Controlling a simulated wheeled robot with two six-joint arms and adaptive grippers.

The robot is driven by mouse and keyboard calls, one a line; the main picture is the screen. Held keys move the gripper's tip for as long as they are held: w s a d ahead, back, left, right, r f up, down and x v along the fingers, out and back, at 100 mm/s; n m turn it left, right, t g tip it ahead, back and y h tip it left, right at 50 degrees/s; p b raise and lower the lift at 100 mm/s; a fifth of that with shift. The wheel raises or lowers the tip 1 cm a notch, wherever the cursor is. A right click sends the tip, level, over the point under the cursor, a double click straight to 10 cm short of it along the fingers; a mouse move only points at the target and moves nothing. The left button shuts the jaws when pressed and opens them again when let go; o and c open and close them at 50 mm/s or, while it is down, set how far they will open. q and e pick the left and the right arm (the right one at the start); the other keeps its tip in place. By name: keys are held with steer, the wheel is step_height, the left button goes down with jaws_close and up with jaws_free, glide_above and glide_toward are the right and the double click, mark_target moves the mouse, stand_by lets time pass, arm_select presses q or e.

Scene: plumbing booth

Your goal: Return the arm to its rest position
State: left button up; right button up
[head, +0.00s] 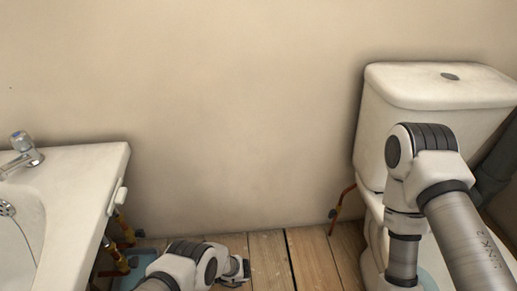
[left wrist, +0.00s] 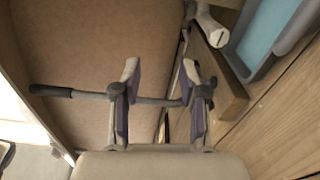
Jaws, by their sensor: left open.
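My left arm comes in at the bottom of the head view, low over the floor by the basin. In the left wrist view my left gripper (left wrist: 160,72) has its two fingers apart, with a visible gap between them. A dark thin bar (left wrist: 75,93) with a thicker left end runs across behind the fingers; I cannot tell whether it touches them. My right arm stands in front of the toilet at the right of the head view, bent downward. Its gripper is out of view.
A white basin (head: 85,160) with a tap (head: 24,150) is at left, copper pipes (head: 122,228) beneath it. A toilet cistern (head: 440,90) is at right. A blue tray (left wrist: 268,32) and a white-ended object (left wrist: 212,30) lie near the gripper. Wooden floor (head: 305,255) between is clear.

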arm_select(q)
steer(key=w+a+r+m+t, duration=0.8)
steer(key=w+a+r+m, duration=0.25)
steer(key=a+r, duration=0.25)
steer(key=s+d+f+m+g+h, duration=0.25)
steer(key=s+d+m+h, duration=0.3)
steer(key=s+m, duration=0.4)
steer(key=s+d+f+m+g+h, duration=0.1)
steer(key=s+d+f+m+h, duration=0.25)
steer(key=s+m+h, duration=0.4)
steer(key=s+d+f+m+g+h, duration=0.2)
steer(key=s+d+m+h, duration=0.3)
steer(key=s+m, duration=0.6)
step_height(320, 180, up, 36)
steer(key=s+p, duration=0.1)
steer(key=p, duration=3.5)
steer(key=shift+s+d+r, duration=0.15)
steer(key=shift+s+d, duration=0.05)
steer(key=shift+s, duration=0.15)
steer(key=shift+s, duration=0.1)
